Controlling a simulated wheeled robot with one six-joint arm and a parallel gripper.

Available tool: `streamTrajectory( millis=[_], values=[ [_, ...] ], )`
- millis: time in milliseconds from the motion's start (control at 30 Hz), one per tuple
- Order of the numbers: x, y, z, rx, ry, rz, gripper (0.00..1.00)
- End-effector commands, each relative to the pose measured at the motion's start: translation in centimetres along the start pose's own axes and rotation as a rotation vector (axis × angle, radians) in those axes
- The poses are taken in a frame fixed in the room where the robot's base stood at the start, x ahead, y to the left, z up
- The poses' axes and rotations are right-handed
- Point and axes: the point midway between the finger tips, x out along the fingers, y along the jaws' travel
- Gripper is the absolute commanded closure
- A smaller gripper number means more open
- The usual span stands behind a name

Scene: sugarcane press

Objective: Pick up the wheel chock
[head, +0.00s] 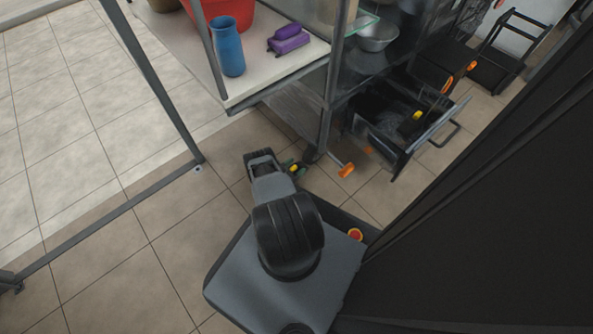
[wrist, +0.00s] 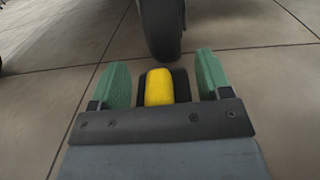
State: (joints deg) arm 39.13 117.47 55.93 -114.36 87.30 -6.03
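The wheel chock (wrist: 158,88), yellow on top with black sides, lies on the tiled floor just in front of a dark wheel in the wrist view. My gripper (wrist: 163,80) has its two green fingers apart, one on each side of the chock, with a narrow gap visible on both sides. In the head view my gripper (head: 293,168) is low by the foot of the cart, and a small yellow patch of the chock (head: 294,168) shows there. My arm hides much of this spot.
The dark wheel (wrist: 162,30) stands right behind the chock. An open drawer (head: 400,150) juts out at the right, with an orange-handled piece (head: 346,170) on the floor side. The shelf (head: 280,68) above holds a blue vase (head: 228,47) and a purple object (head: 288,40). Floor at left is clear.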

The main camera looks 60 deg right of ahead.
Motion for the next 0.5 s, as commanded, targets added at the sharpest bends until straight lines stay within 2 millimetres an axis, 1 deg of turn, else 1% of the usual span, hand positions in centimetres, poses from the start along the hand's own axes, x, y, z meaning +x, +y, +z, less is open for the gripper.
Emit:
streamTrajectory(
  millis=[33, 400, 467, 500],
  values=[
    [-0.01, 0.0, 0.0, 0.0, 0.0, 0.0, 0.34],
    [-0.03, -0.02, -0.02, 0.0, 0.0, 0.0, 0.69],
    [-0.03, -0.03, -0.02, 0.0, 0.0, 0.0, 0.75],
    [-0.01, 0.01, 0.03, 0.0, -0.001, 0.0, 0.76]
  ],
)
